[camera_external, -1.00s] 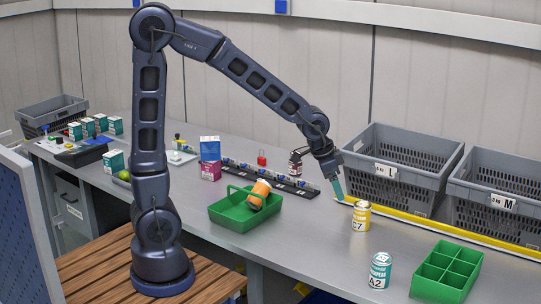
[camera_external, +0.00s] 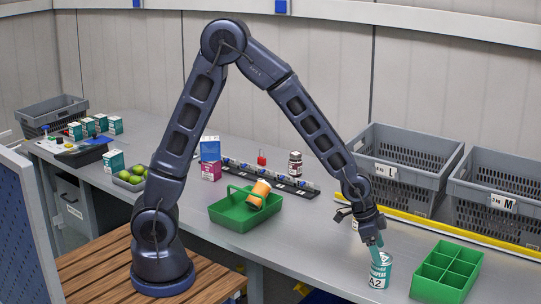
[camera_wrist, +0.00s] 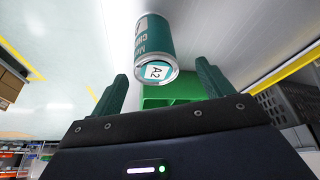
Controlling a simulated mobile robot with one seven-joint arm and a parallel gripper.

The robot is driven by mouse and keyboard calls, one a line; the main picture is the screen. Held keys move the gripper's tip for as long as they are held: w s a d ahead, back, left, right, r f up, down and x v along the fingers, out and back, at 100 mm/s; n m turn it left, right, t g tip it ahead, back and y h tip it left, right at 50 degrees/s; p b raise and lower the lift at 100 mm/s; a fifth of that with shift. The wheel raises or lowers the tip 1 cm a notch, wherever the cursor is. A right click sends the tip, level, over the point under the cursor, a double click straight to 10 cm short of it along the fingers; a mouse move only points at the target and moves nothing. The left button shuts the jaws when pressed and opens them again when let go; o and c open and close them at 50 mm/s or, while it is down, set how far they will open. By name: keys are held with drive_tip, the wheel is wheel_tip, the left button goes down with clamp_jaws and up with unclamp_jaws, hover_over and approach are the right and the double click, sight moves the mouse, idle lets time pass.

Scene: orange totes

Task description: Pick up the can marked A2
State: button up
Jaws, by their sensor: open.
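The teal and white can marked A2 (camera_external: 379,273) stands upright on the grey table at the front right. In the wrist view the can (camera_wrist: 153,35) shows its lid, with an A2 label, in the gap between my fingers. My gripper (camera_external: 376,243) points down right at the top of this can, with its teal fingers overlapping the can's upper edge in the outside view. In the wrist view my gripper (camera_wrist: 162,72) is open, with one finger to each side of the can and nothing held. Whether a finger touches the can cannot be told.
A green divided tray (camera_external: 447,270) stands close to the right of the can. Grey totes marked L (camera_external: 405,172) and M (camera_external: 500,202) stand behind a yellow strip (camera_external: 450,232). A green tray (camera_external: 240,215) holding an orange item is farther left.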

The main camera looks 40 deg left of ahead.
sight(384, 266)
drive_tip(key=shift+s+d+x, duration=0.1)
drive_tip(key=shift+s+x, duration=0.05)
drive_tip(key=shift+x, duration=1.45)
drive_tip(key=shift+s+d+x, duration=0.1)
drive_tip(key=shift+s+x, duration=0.05)
drive_tip(key=shift+x, duration=1.4)
drive_tip(key=c, duration=1.3)
drive_tip(key=shift+r, duration=0.1)
